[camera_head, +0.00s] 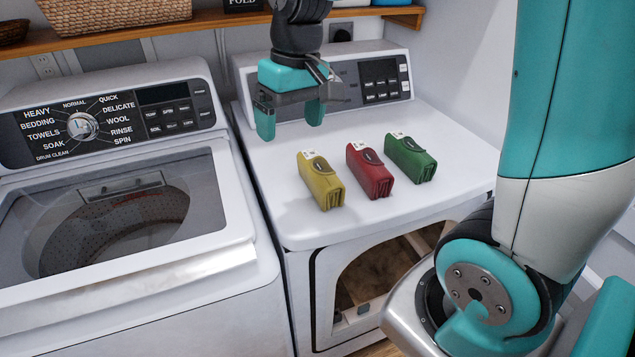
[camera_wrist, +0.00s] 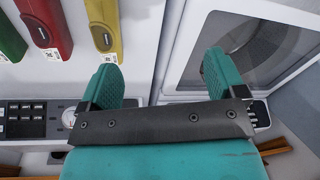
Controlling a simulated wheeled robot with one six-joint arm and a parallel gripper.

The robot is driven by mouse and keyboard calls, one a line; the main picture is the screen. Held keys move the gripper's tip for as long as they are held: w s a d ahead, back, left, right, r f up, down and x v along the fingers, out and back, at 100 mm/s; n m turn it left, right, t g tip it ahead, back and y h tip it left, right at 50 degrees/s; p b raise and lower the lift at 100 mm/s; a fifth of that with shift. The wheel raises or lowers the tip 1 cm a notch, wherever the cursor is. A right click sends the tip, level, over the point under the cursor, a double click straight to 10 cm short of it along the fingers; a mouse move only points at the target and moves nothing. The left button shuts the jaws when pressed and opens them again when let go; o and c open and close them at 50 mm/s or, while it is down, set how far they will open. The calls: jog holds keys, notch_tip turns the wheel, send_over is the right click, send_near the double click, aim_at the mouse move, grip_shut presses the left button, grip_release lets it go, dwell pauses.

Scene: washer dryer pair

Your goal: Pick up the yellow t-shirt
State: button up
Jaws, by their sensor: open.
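The yellow t-shirt (camera_head: 321,181) is folded into a small bundle with a white tag. It lies on top of the dryer (camera_head: 285,222), the leftmost of three folded shirts. It also shows at the top of the wrist view (camera_wrist: 103,22). My gripper (camera_head: 290,122) is open and empty above the back left part of the dryer top, behind and to the left of the yellow t-shirt and apart from it. In the wrist view both teal fingers (camera_wrist: 160,75) are spread with nothing between them.
A red folded shirt (camera_head: 370,170) and a green one (camera_head: 410,157) lie to the right of the yellow one. The washer (camera_head: 235,285) stands at the left. A wooden shelf (camera_head: 120,33) with a basket (camera_head: 115,12) runs behind. The dryer top's front left is clear.

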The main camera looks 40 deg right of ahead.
aim_at(318, 166)
jog(key=w+d+f+m+h, duration=0.1)
jog(key=w+d+f+m, duration=0.25)
jog(key=w+d, duration=0.45)
jog(key=shift+g, duration=0.3)
jog(key=f, duration=0.3)
jog(key=s+d+f, duration=0.1)
jog(key=f, duration=0.3)
jog(key=s+f, duration=0.1)
jog(key=f, duration=0.3)
jog(key=shift+s+d+f+p, duration=0.15)
jog(key=shift+s+d+p, duration=0.15)
jog(key=shift+d, duration=0.1)
jog(key=shift+s+d+f+p, duration=0.1)
jog(key=shift+f+p, duration=0.65)
jog(key=shift+f, duration=2.25)
jog(key=c, duration=1.2)
jog(key=shift+o, duration=0.2)
jog(key=shift+r, duration=0.1)
